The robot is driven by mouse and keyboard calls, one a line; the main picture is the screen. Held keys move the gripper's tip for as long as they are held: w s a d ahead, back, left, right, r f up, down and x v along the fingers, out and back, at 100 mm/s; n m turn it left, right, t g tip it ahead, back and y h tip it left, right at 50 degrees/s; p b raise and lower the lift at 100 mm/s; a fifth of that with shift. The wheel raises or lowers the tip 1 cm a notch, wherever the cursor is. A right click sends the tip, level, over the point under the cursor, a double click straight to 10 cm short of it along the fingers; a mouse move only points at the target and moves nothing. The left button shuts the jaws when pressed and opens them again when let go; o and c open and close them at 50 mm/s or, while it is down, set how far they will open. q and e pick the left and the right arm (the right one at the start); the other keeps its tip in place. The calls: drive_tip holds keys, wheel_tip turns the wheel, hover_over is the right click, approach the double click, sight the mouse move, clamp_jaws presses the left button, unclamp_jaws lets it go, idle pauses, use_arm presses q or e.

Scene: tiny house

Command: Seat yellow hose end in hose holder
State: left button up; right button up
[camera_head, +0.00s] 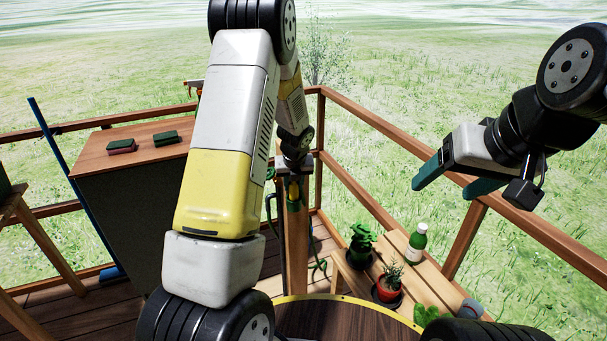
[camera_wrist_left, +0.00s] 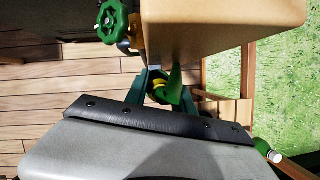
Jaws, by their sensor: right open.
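My left gripper (camera_head: 293,190) is at the top of a wooden post, partly hidden by my arm. In the left wrist view, the teal fingers of my left gripper (camera_wrist_left: 161,88) are partly closed, on either side of the yellow hose end (camera_wrist_left: 159,86) and a green part. The hose end looks held between them, though contact is hard to see. A small yellow-green patch shows below the gripper in the head view. I cannot clearly make out the hose holder. My right gripper (camera_head: 448,182) is open and empty, raised at the right over the railing.
The wooden post (camera_head: 297,240) has a green hose (camera_head: 270,210) beside it. A green valve wheel (camera_wrist_left: 113,20) is close to the left fingers. Potted plants (camera_head: 389,284) and a green bottle (camera_head: 417,243) stand on a bench at the right. A cabinet (camera_head: 130,185) with two sponges stands left.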

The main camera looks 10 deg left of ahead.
use_arm(q)
drive_tip(key=o, duration=0.3)
drive_tip(key=shift+r, duration=0.1)
drive_tip(key=s+d+r+n, duration=0.1)
drive_tip(key=s+r+n, duration=0.4)
drive_tip(key=r, duration=0.5)
drive_tip(key=s+r+n, duration=0.4)
drive_tip(key=s+r, duration=0.3)
drive_tip(key=r, duration=0.3)
drive_tip(key=s+d+r+n+t+h, duration=0.1)
drive_tip(key=s+d+r+n, duration=0.1)
drive_tip(key=s+n, duration=0.8)
drive_tip(key=s+d+r+n+h, duration=0.1)
drive_tip(key=s+r+n, duration=0.4)
drive_tip(key=s+n, duration=0.6)
drive_tip(key=shift+d+r+n+t+h, duration=0.3)
drive_tip(key=shift+d+n+t+h, duration=0.1)
drive_tip(key=shift+n+h, duration=0.4)
